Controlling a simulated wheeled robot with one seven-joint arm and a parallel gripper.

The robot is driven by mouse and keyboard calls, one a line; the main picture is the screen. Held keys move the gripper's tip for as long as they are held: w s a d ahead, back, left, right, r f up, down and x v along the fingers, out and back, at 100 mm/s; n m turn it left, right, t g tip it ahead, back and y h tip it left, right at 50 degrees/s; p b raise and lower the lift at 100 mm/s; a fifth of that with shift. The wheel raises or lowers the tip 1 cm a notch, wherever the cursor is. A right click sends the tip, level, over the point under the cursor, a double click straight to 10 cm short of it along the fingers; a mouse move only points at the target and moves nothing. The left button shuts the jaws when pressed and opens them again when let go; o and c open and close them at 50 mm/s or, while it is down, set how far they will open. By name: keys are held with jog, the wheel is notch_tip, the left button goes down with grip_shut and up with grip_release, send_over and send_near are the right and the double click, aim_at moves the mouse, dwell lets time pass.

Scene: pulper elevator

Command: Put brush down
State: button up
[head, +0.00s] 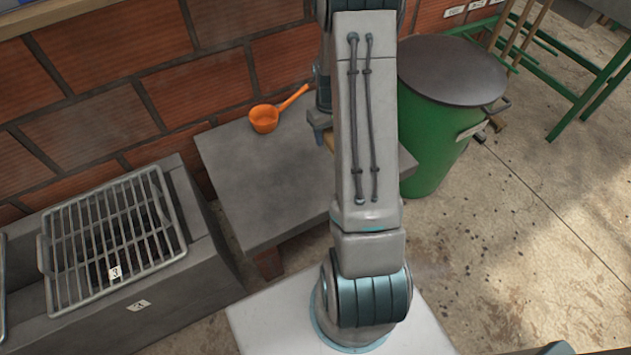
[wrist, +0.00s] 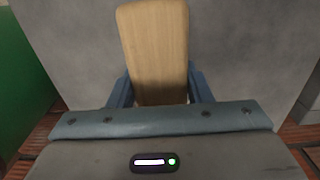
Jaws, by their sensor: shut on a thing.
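The brush (wrist: 155,45) shows in the wrist view as a long, light wooden block with rounded corners. My gripper (wrist: 160,90) is shut on it, with one blue finger on each side. In the head view a small tan piece of the brush (head: 329,142) shows beside my gripper (head: 320,133), over the grey slab table (head: 262,190). My arm hides most of the brush there. The bristles are not visible, and I cannot tell whether the brush touches the slab.
An orange ladle (head: 266,118) lies on the slab near the brick wall. A green bin (head: 432,140) with a dark lid stands right of the slab. A metal grill (head: 110,240) is at the left. The slab's left and front parts are clear.

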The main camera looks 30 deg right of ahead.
jog(key=s+d+b, duration=0.3)
jog(key=d+b, duration=0.4)
jog(key=b, duration=0.4)
send_over(316, 170)
notch_tip(316, 170, down, 7)
jog(key=shift+f, duration=0.2)
jog(key=shift+f+b, duration=0.9)
jog(key=shift+f, duration=1.05)
jog(key=shift+f, duration=0.1)
jog(key=o, duration=0.9)
